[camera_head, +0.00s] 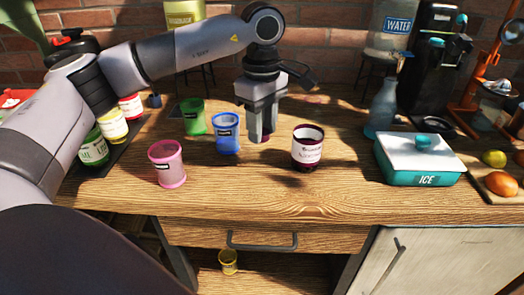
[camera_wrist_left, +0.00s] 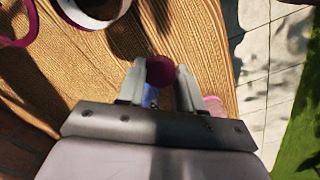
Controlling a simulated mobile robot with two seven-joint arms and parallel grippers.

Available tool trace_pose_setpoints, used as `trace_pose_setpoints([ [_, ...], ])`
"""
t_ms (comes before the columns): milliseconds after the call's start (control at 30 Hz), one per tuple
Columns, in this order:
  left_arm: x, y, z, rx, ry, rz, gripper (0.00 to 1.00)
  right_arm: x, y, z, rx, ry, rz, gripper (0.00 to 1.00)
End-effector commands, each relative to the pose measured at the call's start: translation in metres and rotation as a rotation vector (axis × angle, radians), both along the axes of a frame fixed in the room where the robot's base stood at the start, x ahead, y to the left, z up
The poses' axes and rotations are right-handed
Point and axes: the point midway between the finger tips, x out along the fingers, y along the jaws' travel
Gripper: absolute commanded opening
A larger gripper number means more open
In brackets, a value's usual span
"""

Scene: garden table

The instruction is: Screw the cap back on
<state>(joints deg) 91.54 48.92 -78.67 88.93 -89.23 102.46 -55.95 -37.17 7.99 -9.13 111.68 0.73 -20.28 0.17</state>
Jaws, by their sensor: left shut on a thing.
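A dark red jar (camera_head: 307,151) with a white label stands upright on the wooden table, and its top looks uncapped. My left gripper (camera_head: 263,135) points down to the left of the jar, apart from it. The gripper is shut on a small dark red cap (camera_wrist_left: 160,71), held between its fingertips. In the head view the fingers mostly hide the cap. My right gripper is not in view.
Blue (camera_head: 227,133), green (camera_head: 193,117) and pink (camera_head: 167,164) cups stand left of the gripper. A teal ICE box (camera_head: 418,160) and a blue-grey bottle (camera_head: 382,108) stand right of the jar. Several capped jars stand on a dark tray at left. The table's front is clear.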

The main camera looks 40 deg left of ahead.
Motion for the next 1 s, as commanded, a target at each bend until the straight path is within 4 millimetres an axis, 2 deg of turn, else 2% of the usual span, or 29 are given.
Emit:
trace_pose_setpoints([
  [33, 0.001, -0.001, 0.017, -0.002, -0.006, 0.000, 0.08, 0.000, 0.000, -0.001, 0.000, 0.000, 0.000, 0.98],
  [200, 0.001, -0.001, 0.062, -0.001, -0.003, 0.000, 0.08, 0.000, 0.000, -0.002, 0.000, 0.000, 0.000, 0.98],
  [400, 0.000, 0.000, 0.097, 0.000, 0.000, 0.000, 0.08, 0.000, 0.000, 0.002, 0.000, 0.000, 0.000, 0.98],
  [600, 0.000, 0.000, 0.108, 0.000, 0.001, 0.000, 0.08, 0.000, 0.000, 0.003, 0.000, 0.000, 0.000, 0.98],
  [1000, 0.000, -0.001, 0.108, 0.000, 0.001, -0.001, 0.08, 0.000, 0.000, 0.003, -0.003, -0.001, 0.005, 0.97],
])
